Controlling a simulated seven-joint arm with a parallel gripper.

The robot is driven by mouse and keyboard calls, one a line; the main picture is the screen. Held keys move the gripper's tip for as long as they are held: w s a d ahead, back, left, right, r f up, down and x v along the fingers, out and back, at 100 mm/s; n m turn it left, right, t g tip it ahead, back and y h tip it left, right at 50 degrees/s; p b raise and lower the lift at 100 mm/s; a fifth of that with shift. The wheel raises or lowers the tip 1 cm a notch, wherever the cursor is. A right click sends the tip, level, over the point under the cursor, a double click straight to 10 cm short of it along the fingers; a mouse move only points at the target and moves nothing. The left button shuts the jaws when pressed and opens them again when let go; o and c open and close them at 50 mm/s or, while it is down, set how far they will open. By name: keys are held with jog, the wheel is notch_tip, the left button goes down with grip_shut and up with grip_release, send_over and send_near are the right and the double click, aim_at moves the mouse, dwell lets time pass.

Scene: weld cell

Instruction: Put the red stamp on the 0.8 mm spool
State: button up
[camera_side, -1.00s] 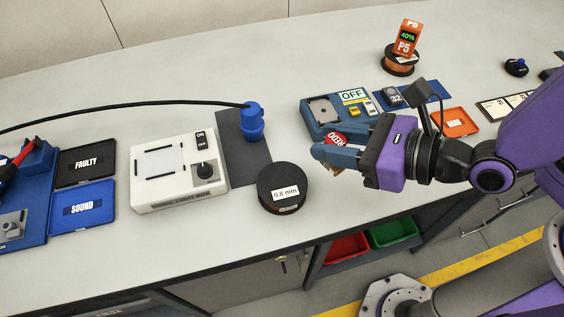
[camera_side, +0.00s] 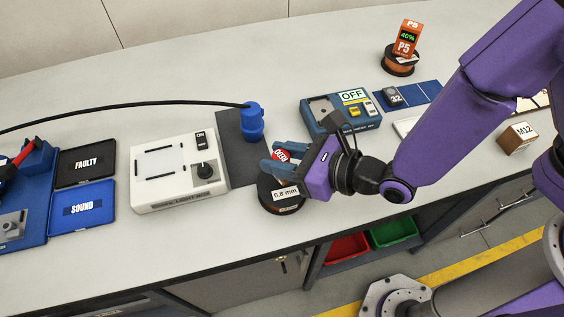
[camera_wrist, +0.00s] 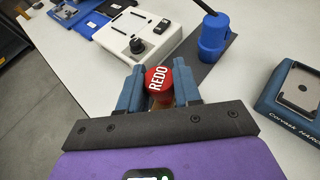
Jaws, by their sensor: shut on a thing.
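The red stamp, marked REDO (camera_wrist: 158,86), is held between the two blue fingers of my gripper (camera_side: 276,158). Its red top also shows in the side view (camera_side: 282,156). The 0.8 mm spool (camera_side: 284,206) is black with a white label on its side and stands near the front of the bench. In the side view my gripper and the stamp are over the spool's top. I cannot tell whether the stamp touches it. In the wrist view the spool is hidden behind the gripper.
A white light box (camera_side: 178,192) stands left of the spool. A blue corded tool (camera_side: 252,122) stands on a dark mat (camera_side: 232,160) behind it. A blue device with an OFF sign (camera_side: 330,122) is to the back right. The bench's front edge is close to the spool.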

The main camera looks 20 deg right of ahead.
jog(key=shift+f, duration=1.15)
jog(key=shift+f, duration=0.1)
jog(key=o, duration=1)
jog(key=shift+o, duration=0.2)
jog(key=v, duration=1.2)
